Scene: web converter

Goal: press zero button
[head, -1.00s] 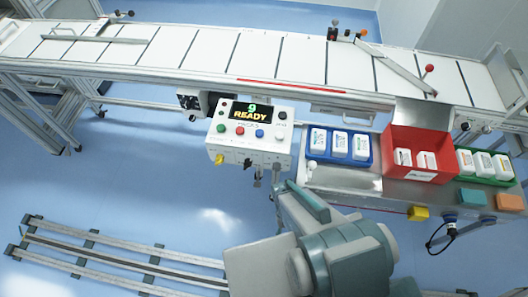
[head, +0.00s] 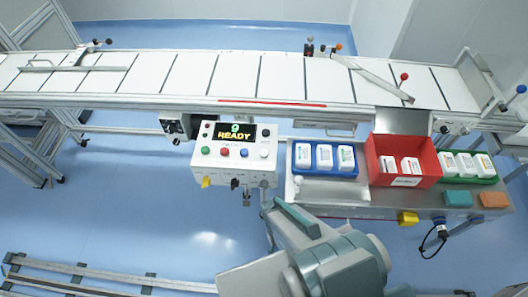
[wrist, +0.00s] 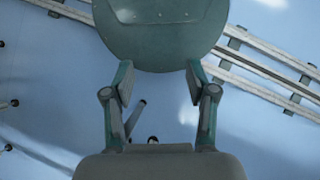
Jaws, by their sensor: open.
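The white control box (head: 235,177) stands in front of the conveyor in the head view. Its black display (head: 228,133) reads "9" and "READY". In the head view my arm is right of and below the box; the fingers cannot be made out.
A steel side table (head: 330,190) right of the box holds a blue bin (head: 298,168), a red bin (head: 427,160) and a green tray (head: 485,181) with white packs. The conveyor (head: 235,75) runs behind. Floor left of the box is clear; a rail (head: 75,270) lies at lower left.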

